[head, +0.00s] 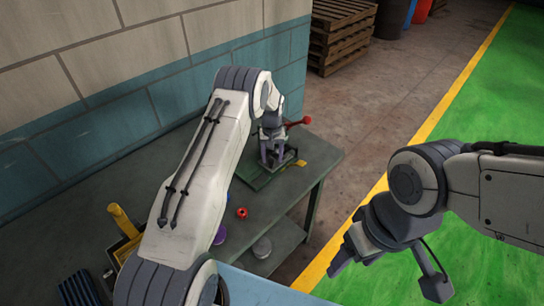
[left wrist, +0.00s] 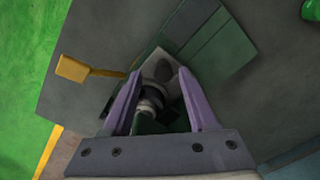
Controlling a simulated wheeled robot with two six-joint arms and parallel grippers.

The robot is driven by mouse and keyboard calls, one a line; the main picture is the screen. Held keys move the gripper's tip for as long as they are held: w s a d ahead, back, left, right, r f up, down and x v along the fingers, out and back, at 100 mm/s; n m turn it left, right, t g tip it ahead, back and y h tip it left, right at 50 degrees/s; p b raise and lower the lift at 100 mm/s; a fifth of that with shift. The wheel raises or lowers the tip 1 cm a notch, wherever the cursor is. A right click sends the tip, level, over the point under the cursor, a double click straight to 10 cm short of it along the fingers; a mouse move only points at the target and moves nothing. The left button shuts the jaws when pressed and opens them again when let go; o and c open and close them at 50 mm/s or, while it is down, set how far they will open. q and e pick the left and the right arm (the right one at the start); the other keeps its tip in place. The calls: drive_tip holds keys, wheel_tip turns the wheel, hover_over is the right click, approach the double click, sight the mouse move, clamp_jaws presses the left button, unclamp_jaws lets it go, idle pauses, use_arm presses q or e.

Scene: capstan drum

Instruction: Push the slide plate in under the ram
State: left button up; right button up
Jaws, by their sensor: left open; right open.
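A press with a green base (head: 268,178) stands at the far right end of the bench; its red-knobbed lever (head: 304,120) sticks out to the right. A yellow tab (head: 297,164) on a short rod projects from the base and also shows in the left wrist view (left wrist: 75,68). I cannot clearly make out the slide plate or how far it sits under the ram. My left gripper (head: 272,152) is open over the press; in the left wrist view its purple fingers (left wrist: 160,100) stand either side of grey round parts. My right gripper (head: 345,255) is open and empty, right of the bench.
The green floor (head: 440,130) is free.

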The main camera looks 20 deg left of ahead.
use_arm(q)
drive_tip(key=shift+r, duration=0.5)
wheel_tip(320, 180, up, 10)
drive_tip(key=b, duration=0.3)
drive_tip(key=shift+f, duration=0.25)
